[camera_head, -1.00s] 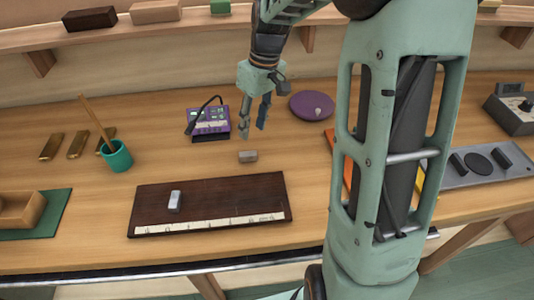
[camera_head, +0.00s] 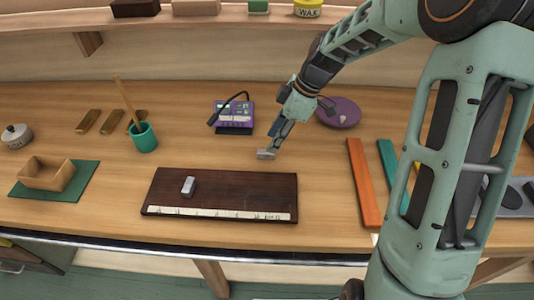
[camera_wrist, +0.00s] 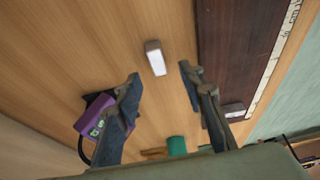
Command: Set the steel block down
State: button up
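A small grey metal-looking block (camera_head: 266,154) lies on the wooden bench, behind the dark ruled board (camera_head: 225,208). It also shows in the wrist view (camera_wrist: 155,57). My gripper (camera_head: 276,140) is just above and behind this block in the head view. In the wrist view my gripper (camera_wrist: 160,75) is open, and the block lies just beyond the gap between its fingertips, not held. A second pale silver block (camera_head: 188,186) rests on the board's left part. I cannot tell for sure which block is the steel one.
A purple device (camera_head: 234,116) with a black cable stands behind, left of my gripper. A purple disc (camera_head: 338,111) lies to the right. A teal cup (camera_head: 144,138) with a stick stands left. Orange (camera_head: 364,184) and teal bars lie right. Bench between cup and block is clear.

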aim_at(266, 154)
jog(key=shift+d+p+x, duration=0.2)
jog(key=shift+p+x, duration=0.2)
jog(key=shift+x, duration=2.55)
jog(key=shift+w+f, duration=0.1)
jog(key=shift+w, duration=0.05)
jog(key=shift+c, duration=0.4)
grip_shut()
